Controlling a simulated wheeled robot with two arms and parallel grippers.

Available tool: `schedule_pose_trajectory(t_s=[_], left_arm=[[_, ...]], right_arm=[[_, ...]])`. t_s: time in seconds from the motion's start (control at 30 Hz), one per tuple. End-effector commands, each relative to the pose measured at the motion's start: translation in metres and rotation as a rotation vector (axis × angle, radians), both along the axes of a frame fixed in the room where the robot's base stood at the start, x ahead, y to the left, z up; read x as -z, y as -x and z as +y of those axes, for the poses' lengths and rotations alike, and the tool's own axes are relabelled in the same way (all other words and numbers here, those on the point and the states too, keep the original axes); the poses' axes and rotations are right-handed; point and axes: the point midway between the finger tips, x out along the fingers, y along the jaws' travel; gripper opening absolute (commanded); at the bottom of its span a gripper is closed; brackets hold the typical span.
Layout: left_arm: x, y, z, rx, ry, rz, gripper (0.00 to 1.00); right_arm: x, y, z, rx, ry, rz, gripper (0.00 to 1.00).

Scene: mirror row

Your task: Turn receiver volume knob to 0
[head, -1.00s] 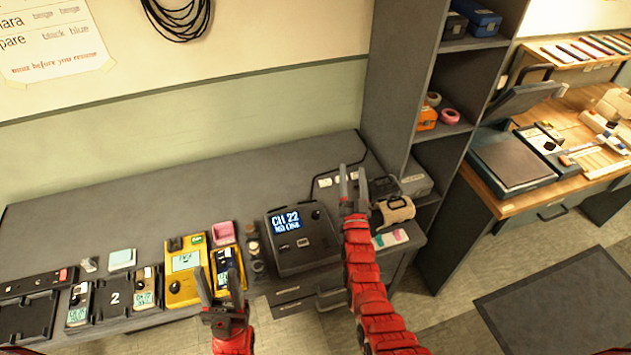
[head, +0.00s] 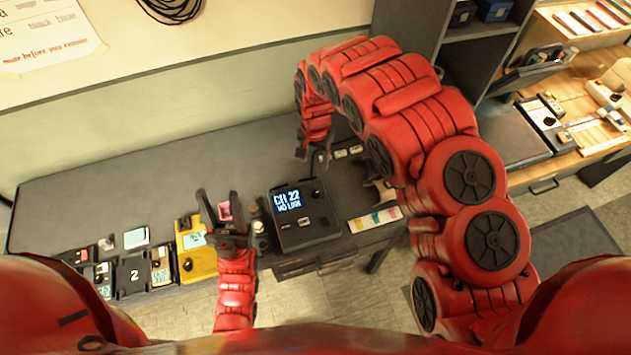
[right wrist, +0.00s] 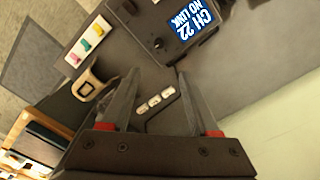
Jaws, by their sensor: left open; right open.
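The receiver (head: 308,226) is a dark box on the grey bench, its lit screen (head: 287,199) reading "CH 22 NO LINK". It also shows at the top of the right wrist view (right wrist: 140,22). Its small dark round knob (right wrist: 158,43) sits beside the screen; I cannot read its setting. My right gripper (head: 313,157) reaches down behind the receiver; in the right wrist view (right wrist: 157,74) its jaws are open and empty, with the knob just beyond the fingertips. My left gripper (head: 218,194) is open, left of the receiver, near a pink container (head: 225,210).
Small white blocks (right wrist: 155,103) lie on the bench by the right gripper. A tan roll-like object (right wrist: 87,88) and a strip with coloured tabs (head: 375,219) are near the receiver. A yellow meter (head: 198,262) stands left. A shelf unit (head: 412,35) rises behind right.

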Motion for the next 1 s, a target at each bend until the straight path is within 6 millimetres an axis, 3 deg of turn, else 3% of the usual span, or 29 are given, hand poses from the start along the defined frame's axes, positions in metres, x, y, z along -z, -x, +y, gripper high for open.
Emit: schedule_pose_trajectory(t_s=[0.17,0.4,0.47,0.77,1.0], left_arm=[[0.022,0.000,0.000,0.000,0.000,0.000,0.50],[0.069,0.000,0.000,0.000,0.000,0.000,0.50],[0.063,0.000,0.000,0.000,0.000,0.001,0.50],[0.072,0.000,0.000,0.000,0.000,0.000,0.50],[0.053,0.000,0.000,0.000,0.000,0.000,0.50]], right_arm=[[0.020,0.003,-0.002,0.003,0.006,0.009,0.62],[0.068,0.002,-0.001,0.003,0.004,0.007,0.62],[0.063,0.002,0.001,0.003,0.000,0.008,0.62],[0.088,0.003,0.000,0.002,0.003,0.008,0.62],[0.122,0.003,-0.002,0.003,0.005,0.009,0.62]])
